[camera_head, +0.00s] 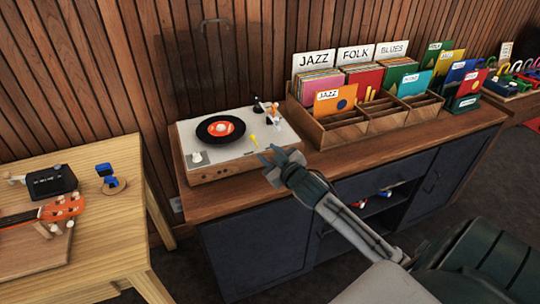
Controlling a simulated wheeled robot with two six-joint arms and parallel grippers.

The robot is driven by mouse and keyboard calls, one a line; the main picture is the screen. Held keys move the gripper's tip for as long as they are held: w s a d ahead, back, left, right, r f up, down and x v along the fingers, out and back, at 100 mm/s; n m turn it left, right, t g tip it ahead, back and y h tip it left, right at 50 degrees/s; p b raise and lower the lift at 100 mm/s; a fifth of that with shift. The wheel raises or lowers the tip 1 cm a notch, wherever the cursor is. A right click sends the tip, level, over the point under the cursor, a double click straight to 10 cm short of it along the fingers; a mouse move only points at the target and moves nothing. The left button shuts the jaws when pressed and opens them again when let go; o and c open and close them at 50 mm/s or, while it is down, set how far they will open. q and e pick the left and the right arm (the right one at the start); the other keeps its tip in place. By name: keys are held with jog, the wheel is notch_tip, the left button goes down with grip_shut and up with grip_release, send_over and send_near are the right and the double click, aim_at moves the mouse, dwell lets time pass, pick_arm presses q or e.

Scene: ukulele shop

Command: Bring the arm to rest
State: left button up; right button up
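My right arm comes in from the lower right. My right gripper (268,166) hangs in front of the right front corner of the record player (222,168). Its fingers look parted, with nothing seen between them. Some of the cabinet top behind the gripper is hidden by it. My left gripper is not in view.
A pale wooden table (105,235) at left holds a ukulele (62,207), a black box (51,181) and a blue clip-like device (106,174).

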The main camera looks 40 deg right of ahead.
dwell(0.4)
jog(key=s+a+f+m+g, duration=0.2)
jog(key=s+a+f+g, duration=0.3)
jog(key=s+f, duration=0.55)
jog(key=s+a+f+g, duration=0.2)
jog(key=s+a+g, duration=0.2)
jog(key=s, duration=0.7)
jog(key=s+a+f+g, duration=0.2)
jog(key=s+a+g, duration=0.15)
jog(key=s, duration=0.75)
jog(key=d+f+m+g, duration=0.1)
jog(key=d+f+g, duration=0.15)
jog(key=f, duration=2.75)
jog(key=s+d+f, duration=0.2)
jog(key=s+f, duration=1.5)
jog(key=f, duration=0.2)
jog(key=shift+f+y, duration=0.2)
jog(key=shift+y, duration=0.1)
jog(key=shift+d, duration=0.1)
